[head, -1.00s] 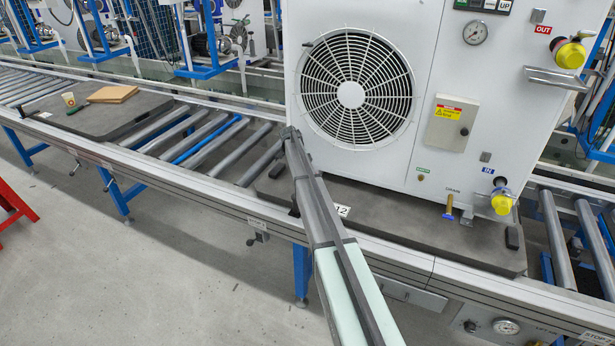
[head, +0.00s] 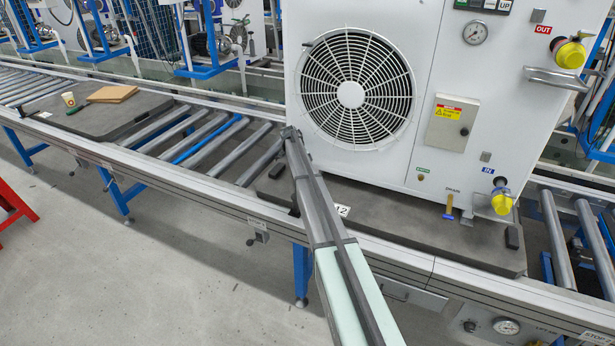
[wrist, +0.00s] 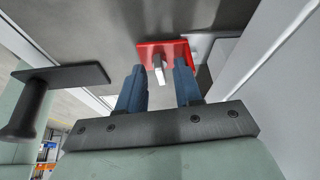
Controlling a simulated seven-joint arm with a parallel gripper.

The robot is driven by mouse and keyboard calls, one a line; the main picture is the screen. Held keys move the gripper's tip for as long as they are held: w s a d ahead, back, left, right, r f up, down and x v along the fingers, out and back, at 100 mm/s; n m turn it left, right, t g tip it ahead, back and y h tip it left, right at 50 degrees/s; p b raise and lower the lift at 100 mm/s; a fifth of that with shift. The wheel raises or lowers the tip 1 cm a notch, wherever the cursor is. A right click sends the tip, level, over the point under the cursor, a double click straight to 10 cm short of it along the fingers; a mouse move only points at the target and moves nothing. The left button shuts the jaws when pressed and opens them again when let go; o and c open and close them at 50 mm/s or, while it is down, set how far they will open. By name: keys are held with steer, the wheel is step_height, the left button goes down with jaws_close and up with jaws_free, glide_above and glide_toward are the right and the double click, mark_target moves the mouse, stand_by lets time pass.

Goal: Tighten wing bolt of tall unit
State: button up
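The tall white unit (head: 440,140) with a round fan grille stands on a dark pallet on the right in the head view. My arm reaches up to its lower left edge; my fingers cannot be made out there. In the wrist view, my gripper (wrist: 158,76) is open, with two blue fingers apart. Ahead of them is a red plate (wrist: 145,51) with a pale upright tab (wrist: 159,70), apparently the wing bolt. The tab lies between the fingertips in the picture, with a gap on each side. I cannot tell how deep it sits between them.
A yellow-capped IN port (head: 502,200), a small drain fitting (head: 449,206) and a pressure gauge (head: 475,33) are on the unit's front. A roller conveyor (head: 205,150) runs left. A black flat piece (wrist: 60,76) shows left of the fingers in the wrist view.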

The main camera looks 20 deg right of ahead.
steer(key=shift+r, duration=0.15)
steer(key=v, duration=1.3)
steer(key=shift+a+r, duration=0.2)
steer(key=shift+o, duration=0.4)
steer(key=shift+w, duration=0.1)
steer(key=shift+o, duration=0.7)
steer(key=o, duration=0.3)
steer(key=shift+s+d+f+n, duration=0.1)
steer(key=shift+s+n, duration=0.35)
steer(key=shift+n, duration=0.15)
steer(key=s+n+t, duration=0.6)
steer(key=s+n, duration=0.1)
steer(key=n, duration=1)
steer(key=shift+y, duration=0.3)
steer(key=x, duration=0.9)
steer(key=d+x, duration=0.1)
steer(key=x, duration=0.3)
steer(key=shift+w, duration=0.15)
